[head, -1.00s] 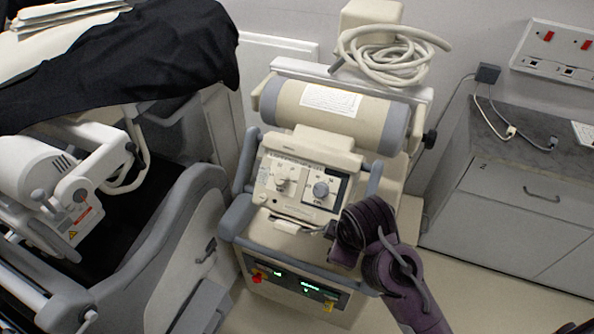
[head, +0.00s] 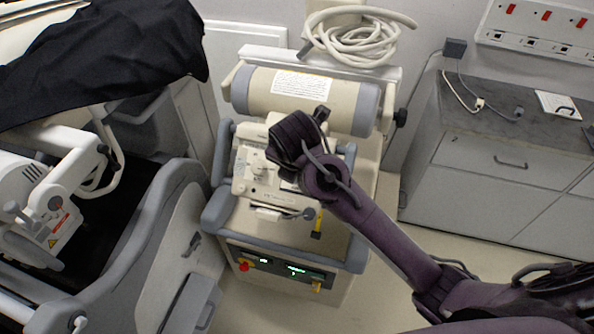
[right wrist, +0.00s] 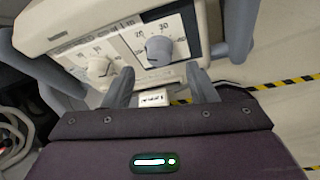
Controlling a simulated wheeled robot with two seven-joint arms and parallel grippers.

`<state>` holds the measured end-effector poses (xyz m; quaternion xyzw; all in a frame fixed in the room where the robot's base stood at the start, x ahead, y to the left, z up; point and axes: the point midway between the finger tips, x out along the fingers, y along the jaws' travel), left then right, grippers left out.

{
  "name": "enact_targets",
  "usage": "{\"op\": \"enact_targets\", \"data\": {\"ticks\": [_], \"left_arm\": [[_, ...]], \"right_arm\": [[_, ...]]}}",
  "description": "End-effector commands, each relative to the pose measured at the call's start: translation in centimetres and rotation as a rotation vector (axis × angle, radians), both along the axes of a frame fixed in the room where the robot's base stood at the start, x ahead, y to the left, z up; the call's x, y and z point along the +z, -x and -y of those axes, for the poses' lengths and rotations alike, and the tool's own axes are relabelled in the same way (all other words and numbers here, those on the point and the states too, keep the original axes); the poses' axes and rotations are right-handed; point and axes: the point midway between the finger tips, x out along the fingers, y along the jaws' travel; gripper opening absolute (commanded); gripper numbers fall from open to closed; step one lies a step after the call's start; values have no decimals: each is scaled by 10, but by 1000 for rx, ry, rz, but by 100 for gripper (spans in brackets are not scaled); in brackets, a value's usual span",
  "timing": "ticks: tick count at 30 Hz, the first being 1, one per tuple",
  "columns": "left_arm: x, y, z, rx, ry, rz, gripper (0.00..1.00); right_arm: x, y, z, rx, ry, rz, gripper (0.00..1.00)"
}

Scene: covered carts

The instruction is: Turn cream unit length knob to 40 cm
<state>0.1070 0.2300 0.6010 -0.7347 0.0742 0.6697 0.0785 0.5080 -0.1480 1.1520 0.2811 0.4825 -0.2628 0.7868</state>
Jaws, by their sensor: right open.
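The cream unit (head: 245,178) stands in the middle of the head view, its knob panel partly hidden behind my right arm. In the right wrist view the panel carries a grey knob (right wrist: 158,50) with a dial whose printed numbers include 20, 30 and 40. A paler knob (right wrist: 98,67) sits to its left on its own dial. My right gripper (right wrist: 161,88) is open and empty, its two fingers spread just short of the panel, below the grey knob and apart from it. The knob's exact setting is too small to read. My left gripper is out of view.
A cream cylinder (head: 257,90) lies behind the panel, with a coiled hose (head: 350,35) above. A grey handle bar (head: 222,150) flanks the panel. Drawers (head: 490,160) stand right; a bed-like cart with black cloth (head: 110,55) stands left. Floor between unit and drawers is clear.

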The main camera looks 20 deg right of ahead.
Motion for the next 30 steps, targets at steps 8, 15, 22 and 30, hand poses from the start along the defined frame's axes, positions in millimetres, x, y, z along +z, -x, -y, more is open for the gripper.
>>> {"op": "enact_targets", "data": {"ticks": [8,15,22,30], "left_arm": [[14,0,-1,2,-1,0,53],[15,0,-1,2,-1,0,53],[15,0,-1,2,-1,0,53],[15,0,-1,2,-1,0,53]], "right_arm": [[-33,-15,5,-2,-2,-2,52],[-41,-18,6,-1,-1,1,52],[-41,-18,6,-1,-1,1,39],[-41,-18,6,-2,-2,2,7]]}}
